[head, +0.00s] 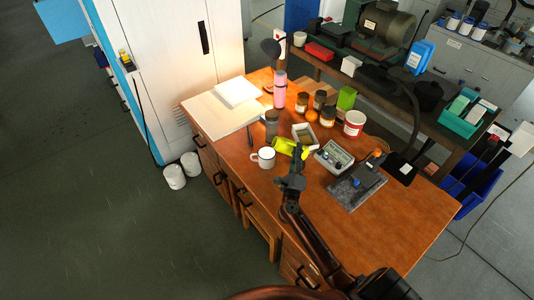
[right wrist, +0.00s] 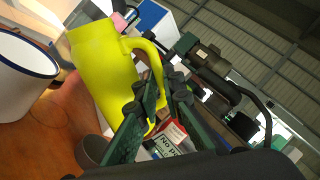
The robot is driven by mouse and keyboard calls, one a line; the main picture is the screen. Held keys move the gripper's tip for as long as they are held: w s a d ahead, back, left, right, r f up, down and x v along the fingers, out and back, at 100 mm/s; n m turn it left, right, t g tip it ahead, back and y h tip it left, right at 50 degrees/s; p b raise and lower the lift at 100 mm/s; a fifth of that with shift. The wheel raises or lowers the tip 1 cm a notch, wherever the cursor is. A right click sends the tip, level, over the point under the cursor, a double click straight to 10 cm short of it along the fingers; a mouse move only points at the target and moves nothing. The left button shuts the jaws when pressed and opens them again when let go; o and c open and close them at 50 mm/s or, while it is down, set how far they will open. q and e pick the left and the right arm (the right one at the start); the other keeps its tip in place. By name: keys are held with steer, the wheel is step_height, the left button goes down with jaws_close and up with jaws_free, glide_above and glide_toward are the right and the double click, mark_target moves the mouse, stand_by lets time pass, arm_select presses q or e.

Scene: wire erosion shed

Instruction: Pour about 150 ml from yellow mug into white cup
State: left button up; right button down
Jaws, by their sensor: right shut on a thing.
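The yellow mug (head: 284,146) is tipped well over towards the left, close beside the white cup, in the head view. My right gripper (head: 293,179) is shut on its handle; the right wrist view shows the fingers (right wrist: 163,92) at the handle of the yellow mug (right wrist: 103,72). The white cup (head: 266,158) has a dark rim and stands upright on the wooden desk, left of the mug. It also shows at the left edge of the right wrist view (right wrist: 20,85). I cannot see any liquid stream or the level in either vessel. My left gripper is not in view.
Behind the mug stand a grey-brown container (head: 272,120), a pink bottle (head: 280,92), several dark jars (head: 327,116) and a red-and-white tub (head: 354,124). The desk's front right (head: 410,230) is clear.

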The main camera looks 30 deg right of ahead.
steer(key=shift+w+a+r+n+t, duration=0.1)
steer(key=shift+a+n+t, duration=0.1)
steer(key=shift+n, duration=0.35)
steer(key=shift+w+a+n+t, duration=0.1)
steer(key=shift+n+t, duration=0.1)
steer(key=shift+n, duration=0.35)
steer(key=shift+r+y, duration=0.15)
steer(key=shift+y, duration=0.15)
steer(key=shift+w+a+r+n+t+p, duration=0.3)
steer(key=shift+a+r+n+t+p, duration=0.2)
steer(key=shift+n+p, duration=0.55)
stand_by(0.4)
steer(key=shift+r+n+y+p, duration=0.2)
steer(key=shift+n+y+p, duration=0.1)
steer(key=shift+p, duration=0.15)
steer(key=shift+w+a+r+n+t+p, duration=0.1)
steer(key=shift+r+n+t+p, duration=0.2)
steer(key=shift+n+p, duration=0.3)
stand_by(0.6)
steer(key=shift+f, duration=0.15)
steer(key=shift+s+d+f+m+g+h+b, duration=0.4)
steer(key=shift+m+b, duration=0.25)
steer(key=shift+m, duration=0.6)
steer(key=shift+s+d+f+m+g+h+b, duration=0.2)
steer(key=shift+d+f+m+g+b, duration=0.3)
steer(key=shift+m, duration=0.75)
steer(key=shift+s+d+f+m+g+h+b, duration=0.25)
steer(key=shift+d+m+g+b, duration=0.2)
steer(key=shift+m+b, duration=0.6)
